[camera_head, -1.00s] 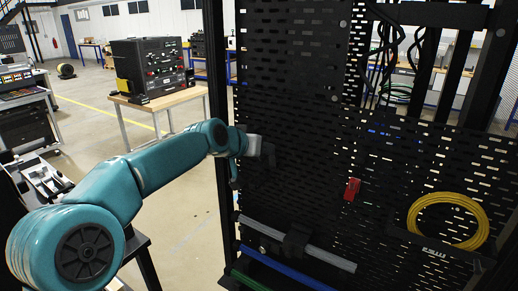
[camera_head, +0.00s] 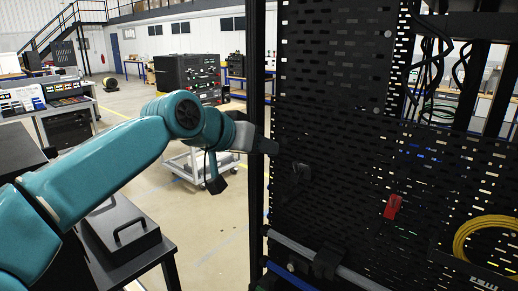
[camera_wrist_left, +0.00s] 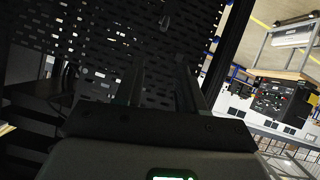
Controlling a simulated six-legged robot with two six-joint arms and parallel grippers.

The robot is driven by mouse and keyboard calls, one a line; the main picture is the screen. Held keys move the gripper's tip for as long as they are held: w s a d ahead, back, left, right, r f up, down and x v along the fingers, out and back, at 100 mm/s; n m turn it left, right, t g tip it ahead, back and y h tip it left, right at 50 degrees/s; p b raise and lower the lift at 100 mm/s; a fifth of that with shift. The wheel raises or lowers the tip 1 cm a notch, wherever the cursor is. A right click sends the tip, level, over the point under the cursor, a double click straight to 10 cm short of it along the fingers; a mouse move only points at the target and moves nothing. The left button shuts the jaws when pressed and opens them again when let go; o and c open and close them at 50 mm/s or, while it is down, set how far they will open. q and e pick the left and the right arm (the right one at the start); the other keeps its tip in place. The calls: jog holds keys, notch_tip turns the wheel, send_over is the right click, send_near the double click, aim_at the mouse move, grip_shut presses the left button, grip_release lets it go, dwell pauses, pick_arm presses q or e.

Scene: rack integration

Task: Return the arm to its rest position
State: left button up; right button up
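My left arm comes in from the left in the head view, teal and bent at the elbow. Its dark left gripper (camera_head: 267,146) is at the rack's left post, and its fingers are hard to make out against the black. In the left wrist view the two fingers of this gripper (camera_wrist_left: 160,75) stand apart with only the perforated panel (camera_wrist_left: 95,35) showing between them, so it is open and empty. My right arm and gripper are not in view.
The black rack (camera_head: 257,90) with its perforated panel fills the right side. A red part (camera_head: 392,206) and a coiled yellow cable (camera_head: 462,238) are on it. A dark table with a black case (camera_head: 120,230) stands at lower left. Open floor (camera_head: 215,240) lies between.

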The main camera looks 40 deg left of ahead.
pick_arm(q)
jog(key=w+d+f+g, duration=0.2)
jog(key=d+f, duration=0.1)
jog(key=f, duration=0.8)
jog(key=w+d+f+g+h, duration=0.1)
jog(key=w+d+f, duration=0.15)
jog(key=f, duration=0.85)
jog(key=w+d+f+g, duration=0.2)
jog(key=d+f, duration=0.2)
jog(key=f, duration=0.7)
jog(key=s+d+f+g, duration=0.1)
jog(key=s+d+f, duration=0.15)
jog(key=f, duration=0.35)
jog(key=s+d+f+g+h, duration=0.1)
jog(key=s+d+f, duration=0.1)
jog(key=s+f, duration=0.3)
jog(key=s+d+f+g, duration=0.1)
jog(key=s+d+f, duration=0.15)
jog(key=f, duration=0.35)
jog(key=s+d+f+g, duration=0.2)
jog(key=s+f, duration=0.3)
jog(key=s, duration=0.4)
jog(key=s+d+f+g+h, duration=0.1)
jog(key=s+d+f, duration=0.3)
jog(key=s, duration=0.5)
notch_tip(320, 180, down, 2)
jog(key=shift+f+g, duration=0.2)
jog(key=shift+g, duration=0.2)
